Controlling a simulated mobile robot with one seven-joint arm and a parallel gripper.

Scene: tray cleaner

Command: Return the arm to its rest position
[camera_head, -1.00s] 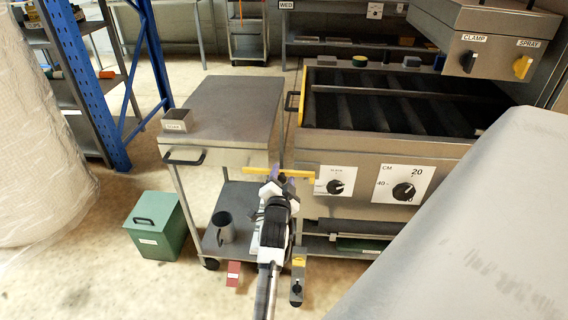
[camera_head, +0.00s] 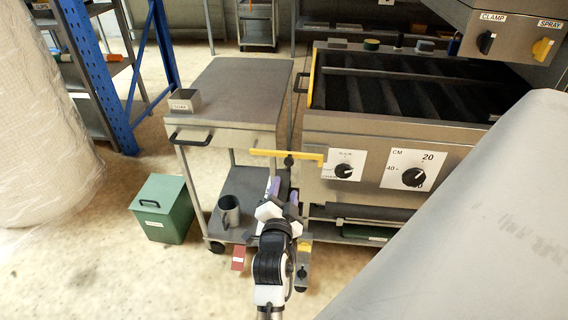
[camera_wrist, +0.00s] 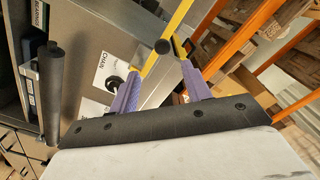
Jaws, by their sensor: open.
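My arm reaches up from the bottom middle of the head view, in front of the gap between the steel cart and the tray cleaner. My gripper (camera_head: 284,188) has purple fingers and is at its end. In the wrist view my gripper (camera_wrist: 160,90) shows its two purple fingers spread apart with nothing held between them. A yellow bar (camera_head: 288,154) sticks out to the left from the front of the tray cleaner (camera_head: 440,137). It lies beyond my fingertips in the wrist view. I cannot tell the exact gap.
The steel cart (camera_head: 245,85) carries a small labelled box (camera_head: 184,104) on top and a grey cup (camera_head: 229,211) on its lower shelf. A green box (camera_head: 163,208) stands on the floor at left. A large wrapped roll (camera_head: 45,130) and a grey slanted surface (camera_head: 470,215) flank the view.

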